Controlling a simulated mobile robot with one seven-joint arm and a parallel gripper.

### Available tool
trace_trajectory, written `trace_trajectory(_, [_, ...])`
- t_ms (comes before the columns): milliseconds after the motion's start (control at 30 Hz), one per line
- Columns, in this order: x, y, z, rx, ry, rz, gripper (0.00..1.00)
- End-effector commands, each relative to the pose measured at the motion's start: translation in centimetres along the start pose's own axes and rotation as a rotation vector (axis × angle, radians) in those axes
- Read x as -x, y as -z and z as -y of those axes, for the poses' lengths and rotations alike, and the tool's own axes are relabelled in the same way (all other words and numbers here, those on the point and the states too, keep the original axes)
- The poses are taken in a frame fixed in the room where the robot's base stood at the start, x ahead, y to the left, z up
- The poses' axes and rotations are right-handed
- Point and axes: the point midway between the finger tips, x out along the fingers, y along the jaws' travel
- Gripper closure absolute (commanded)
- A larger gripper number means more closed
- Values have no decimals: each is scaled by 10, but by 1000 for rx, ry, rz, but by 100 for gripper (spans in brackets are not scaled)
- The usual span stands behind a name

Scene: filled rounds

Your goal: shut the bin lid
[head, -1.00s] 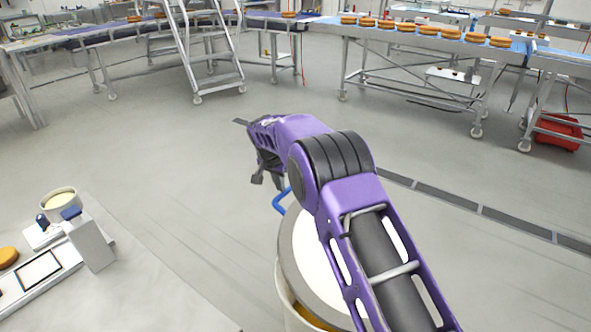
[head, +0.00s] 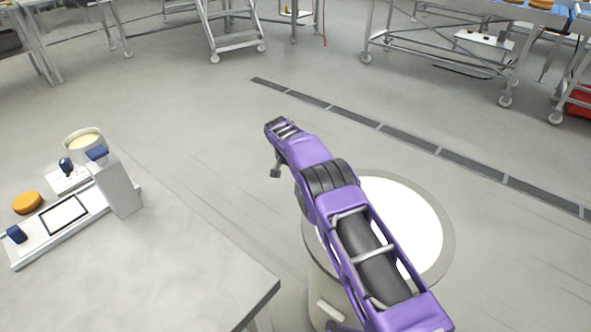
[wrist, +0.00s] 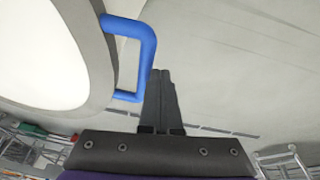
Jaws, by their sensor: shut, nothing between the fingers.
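The bin (head: 321,284) is a pale round drum below my arm in the head view. Its lid (head: 422,218), a white disc with a grey rim, lies over the top and looks flat; I see no opening, though my arm covers part of the rim. In the wrist view the lid (wrist: 50,50) fills the left side, with its blue handle (wrist: 150,45) standing out from the rim. The handle is hidden in the head view. My gripper (head: 275,173) is shut and empty; in the wrist view its fingertips (wrist: 161,71) are just beside the handle. Contact cannot be told.
A table (head: 190,270) at lower left carries a scale-like device (head: 118,190), a white tub (head: 84,143) and an orange round (head: 27,203). The floor between is clear, with a dark drain strip.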

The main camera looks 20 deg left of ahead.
Motion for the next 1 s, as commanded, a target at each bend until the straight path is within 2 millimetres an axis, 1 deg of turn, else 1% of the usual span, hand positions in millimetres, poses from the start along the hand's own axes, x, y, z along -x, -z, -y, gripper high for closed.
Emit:
trace_trajectory(33, [-6,-1,-1,0,-1,0,100])
trace_trajectory(233, [-15,-3,-2,-1,1,-1,100])
trace_trajectory(733, [-17,-4,-2,-1,1,-1,100])
trace_trajectory(867, [-12,-3,-2,0,2,-1,100])
trace_trajectory(967, [-1,-2,-2,0,2,-2,100])
trace_trajectory(1000, [6,-2,-2,0,2,-2,100])
